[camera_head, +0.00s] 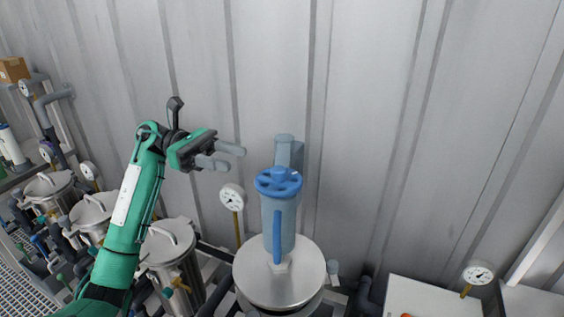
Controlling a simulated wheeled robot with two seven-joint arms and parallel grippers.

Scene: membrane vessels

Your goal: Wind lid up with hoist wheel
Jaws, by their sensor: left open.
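The blue hoist wheel (278,181) is a round handwheel on a light blue hoist column (283,222), in the middle of the head view. The column stands over a round steel lid (262,279) on a vessel, and a blue bar (277,238) runs down its front. Whether the lid is raised off the vessel cannot be told from here. My left gripper (229,157) is open and empty, up and to the left of the wheel, with its fingers pointing right and apart from it. My right gripper is not in view.
A pressure gauge (232,196) stands on a brass stem left of the hoist, below my left gripper. Several lidded steel vessels (168,240) line the left side. A grey corrugated wall (400,110) rises behind. A white cabinet (430,298) and another gauge (478,271) are at the right.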

